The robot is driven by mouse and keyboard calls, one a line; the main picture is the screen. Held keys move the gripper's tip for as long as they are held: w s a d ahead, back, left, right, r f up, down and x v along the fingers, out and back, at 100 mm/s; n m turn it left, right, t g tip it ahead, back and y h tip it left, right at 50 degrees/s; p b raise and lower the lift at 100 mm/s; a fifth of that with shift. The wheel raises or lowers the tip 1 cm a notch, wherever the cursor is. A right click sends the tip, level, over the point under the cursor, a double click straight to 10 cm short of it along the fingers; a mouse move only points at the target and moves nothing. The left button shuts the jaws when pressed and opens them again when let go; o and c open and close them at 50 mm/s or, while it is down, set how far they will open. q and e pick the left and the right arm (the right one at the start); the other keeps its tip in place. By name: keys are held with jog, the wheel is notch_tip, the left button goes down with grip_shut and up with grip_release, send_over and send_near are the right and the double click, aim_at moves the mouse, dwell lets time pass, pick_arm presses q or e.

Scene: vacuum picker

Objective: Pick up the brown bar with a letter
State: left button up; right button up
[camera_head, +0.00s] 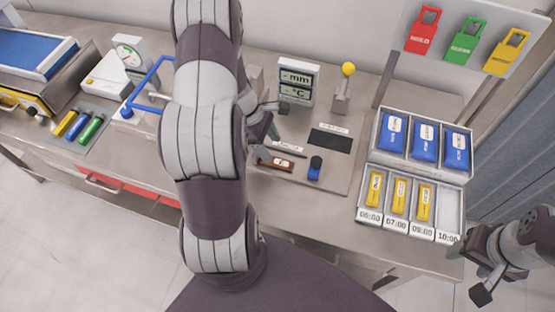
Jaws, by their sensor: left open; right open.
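A brown bar with a white label (280,163) lies on the grey board on the table, in the middle of the head view. The letter on its label is too small to read. My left gripper (268,131) is open, just beyond the bar and partly hidden behind my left arm. One of its fingers comes close to the bar's left end; I cannot tell if they touch. My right gripper (468,274) is open and empty at the lower right, off the table's front edge, far from the bar.
A blue and black object (315,168) lies right of the bar. A display (297,82) and a yellow-knobbed lever (345,88) stand behind. A tray of blue and yellow packs (366,172) is at the right. Bare table lies between board and tray.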

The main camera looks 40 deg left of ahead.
aim_at(275, 161)
pick_arm(q)
jog(key=f, duration=0.1)
jog(key=d+f, duration=0.1)
jog(key=s+f, duration=0.1)
jog(key=shift+d+f, duration=0.2)
jog(key=shift+f, duration=0.15)
jog(key=shift+w+d+f, duration=0.15)
jog(key=shift+w+f, duration=0.05)
jog(key=shift+w, duration=0.05)
grip_shut()
